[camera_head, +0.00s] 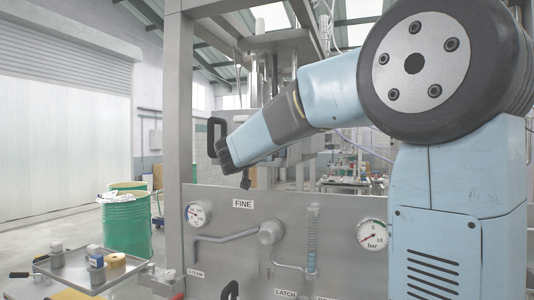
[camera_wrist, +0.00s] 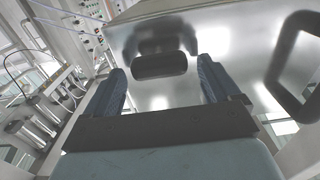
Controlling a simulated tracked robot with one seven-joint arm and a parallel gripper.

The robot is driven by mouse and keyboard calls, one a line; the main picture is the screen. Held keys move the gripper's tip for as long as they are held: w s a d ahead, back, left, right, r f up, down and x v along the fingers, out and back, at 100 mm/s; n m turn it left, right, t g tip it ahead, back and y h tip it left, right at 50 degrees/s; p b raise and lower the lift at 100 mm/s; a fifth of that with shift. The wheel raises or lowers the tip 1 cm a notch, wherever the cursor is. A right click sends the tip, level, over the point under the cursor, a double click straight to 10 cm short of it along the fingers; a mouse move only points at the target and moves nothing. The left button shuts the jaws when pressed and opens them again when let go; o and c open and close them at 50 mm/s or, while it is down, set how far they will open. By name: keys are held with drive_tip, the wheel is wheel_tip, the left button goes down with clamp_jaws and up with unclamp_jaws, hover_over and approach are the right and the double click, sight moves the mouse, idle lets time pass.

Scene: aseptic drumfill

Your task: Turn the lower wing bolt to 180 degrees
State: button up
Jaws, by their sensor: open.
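In the wrist view a dark, rounded, wing-like piece (camera_wrist: 160,66) stands against a shiny metal face, lying roughly level across the picture. It looks like a wing bolt, but I cannot tell whether it is the lower one. My gripper (camera_wrist: 162,68) is open, with one finger to each side of this piece and clear gaps between; no contact shows. In the head view my gripper (camera_head: 226,158) is seen from the side by a metal box with a black handle (camera_head: 215,136). The wing bolt cannot be made out there.
The metal face (camera_wrist: 235,40) carries a large black handle (camera_wrist: 297,62) at the right. A steel panel (camera_head: 235,220) with a left gauge (camera_head: 198,213), a right gauge (camera_head: 372,234) and pipes stands below my arm. A tray (camera_head: 75,270) and green drums (camera_head: 127,230) are at the left.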

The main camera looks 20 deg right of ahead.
drive_tip(key=c, duration=1.1)
drive_tip(key=shift+o, duration=0.2)
drive_tip(key=shift+d, duration=0.1)
